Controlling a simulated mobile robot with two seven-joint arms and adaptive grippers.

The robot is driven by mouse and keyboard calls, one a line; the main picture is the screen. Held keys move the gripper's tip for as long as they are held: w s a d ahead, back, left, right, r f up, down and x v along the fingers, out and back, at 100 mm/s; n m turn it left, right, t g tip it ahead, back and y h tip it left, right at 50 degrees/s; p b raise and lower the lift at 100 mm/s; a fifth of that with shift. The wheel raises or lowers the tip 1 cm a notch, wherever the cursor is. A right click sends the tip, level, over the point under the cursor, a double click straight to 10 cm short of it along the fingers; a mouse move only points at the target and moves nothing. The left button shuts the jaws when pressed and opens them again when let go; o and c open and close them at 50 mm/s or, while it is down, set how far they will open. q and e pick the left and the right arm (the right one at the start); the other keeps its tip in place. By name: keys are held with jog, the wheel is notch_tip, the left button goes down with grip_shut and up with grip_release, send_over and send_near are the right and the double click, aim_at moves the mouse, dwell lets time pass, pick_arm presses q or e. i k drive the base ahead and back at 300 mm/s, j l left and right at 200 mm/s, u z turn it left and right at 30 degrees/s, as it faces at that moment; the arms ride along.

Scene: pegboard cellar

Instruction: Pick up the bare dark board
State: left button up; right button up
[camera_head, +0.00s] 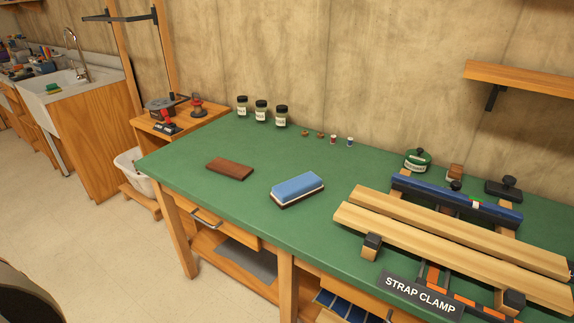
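The bare dark board (229,169) is a small, flat, reddish-brown rectangle. It lies flat on the green bench top (200,204), left of the middle, with clear green surface around it. Nothing is on top of it. Neither of my grippers shows in the head view.
A blue-and-white block on a dark base (297,188) lies to the board's right. Several jars (261,111) stand behind it near the wall. Wooden bars in a strap clamp (450,236) fill the bench's right side. A small side stand (181,121) adjoins the bench's left.

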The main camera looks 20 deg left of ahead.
aim_at(236, 170)
jog(key=j+z, duration=0.5)
jog(key=z, duration=0.2)
jog(key=j+z, duration=0.3)
jog(key=k+j+z, duration=0.1)
jog(key=j+z, duration=0.2)
jog(key=j, duration=0.15)
jog(key=k+j+z, duration=0.2)
jog(key=j+z, duration=0.15)
jog(key=k+j+z, duration=0.15)
jog(key=j, duration=0.3)
jog(key=k+j+z, duration=0.15)
jog(key=k+j, duration=0.5)
jog(key=j, duration=0.15)
jog(key=k+j, duration=0.25)
jog(key=j, duration=0.15)
jog(key=j+z, duration=0.05)
